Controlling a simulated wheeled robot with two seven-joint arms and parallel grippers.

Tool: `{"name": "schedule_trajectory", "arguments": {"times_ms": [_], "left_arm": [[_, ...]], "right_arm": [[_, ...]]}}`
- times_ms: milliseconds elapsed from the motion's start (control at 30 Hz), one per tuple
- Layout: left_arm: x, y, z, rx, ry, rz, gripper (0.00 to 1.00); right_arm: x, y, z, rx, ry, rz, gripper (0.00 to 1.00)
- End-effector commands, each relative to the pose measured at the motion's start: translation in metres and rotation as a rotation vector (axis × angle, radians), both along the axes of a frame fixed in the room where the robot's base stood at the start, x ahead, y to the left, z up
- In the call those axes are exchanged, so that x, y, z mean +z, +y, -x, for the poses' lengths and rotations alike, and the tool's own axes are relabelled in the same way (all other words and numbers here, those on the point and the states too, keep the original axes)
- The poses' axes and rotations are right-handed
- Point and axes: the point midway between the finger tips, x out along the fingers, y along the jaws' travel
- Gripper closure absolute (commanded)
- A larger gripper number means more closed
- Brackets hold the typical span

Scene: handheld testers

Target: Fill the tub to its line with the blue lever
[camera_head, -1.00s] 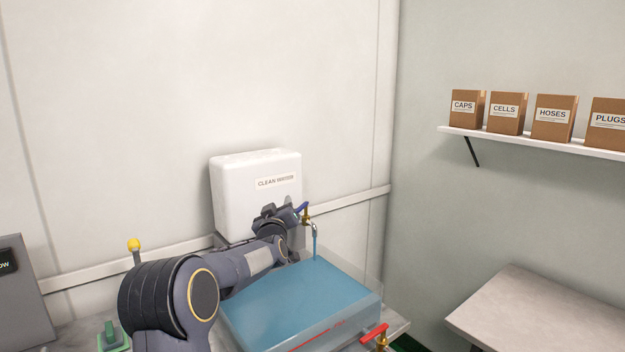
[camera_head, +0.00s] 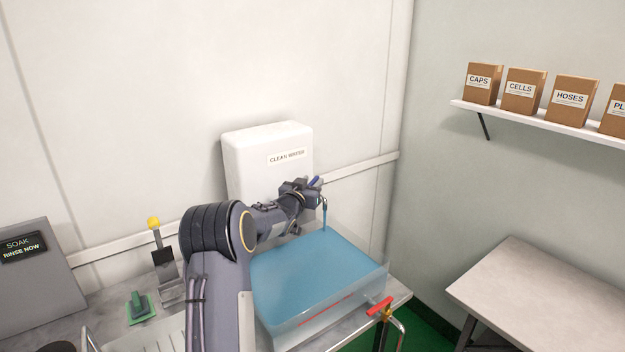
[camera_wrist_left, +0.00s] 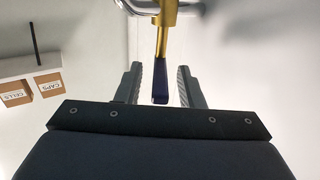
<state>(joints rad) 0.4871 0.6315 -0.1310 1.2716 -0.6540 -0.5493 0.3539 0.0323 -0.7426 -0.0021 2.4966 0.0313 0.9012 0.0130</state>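The blue lever (camera_head: 315,181) sits on the brass tap of the white CLEAN WATER tank (camera_head: 240,165). In the left wrist view the lever (camera_wrist_left: 160,86) lies between the two fingers of my left gripper (camera_wrist_left: 160,88), with a visible gap on each side. The gripper is open around the lever; in the head view the gripper (camera_head: 308,190) partly hides it. A thin stream of water (camera_head: 325,217) runs from the spout into the clear tub (camera_head: 382,278). Blue water stands high in the tub, near the red line (camera_head: 326,308). My right gripper is not in view.
A red-handled tap (camera_head: 380,306) is at the tub's front right. A yellow-knobbed lever (camera_head: 154,224), a green item (camera_head: 140,308) and a grey box reading RINSE NOW (camera_head: 35,275) are on the left. A bare table (camera_head: 540,290) stands right, below a shelf of boxes (camera_head: 545,118).

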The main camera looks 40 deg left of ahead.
Motion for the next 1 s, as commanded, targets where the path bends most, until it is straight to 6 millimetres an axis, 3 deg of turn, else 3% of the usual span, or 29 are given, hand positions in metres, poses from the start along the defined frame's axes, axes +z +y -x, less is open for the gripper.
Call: {"name": "schedule_trajectory", "arguments": {"times_ms": [400, 667, 1000], "left_arm": [[-0.0001, 0.0025, -0.0104, 0.0, -0.001, 0.0, 0.65], [0.0001, 0.0026, -0.0102, 0.0, -0.001, 0.0, 0.99], [0.0016, 0.0086, -0.0059, 0.003, -0.002, -0.001, 1.0]], "right_arm": [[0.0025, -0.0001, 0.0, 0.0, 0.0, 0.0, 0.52], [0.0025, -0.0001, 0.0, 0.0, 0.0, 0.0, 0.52], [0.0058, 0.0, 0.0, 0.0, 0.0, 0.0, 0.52]]}}
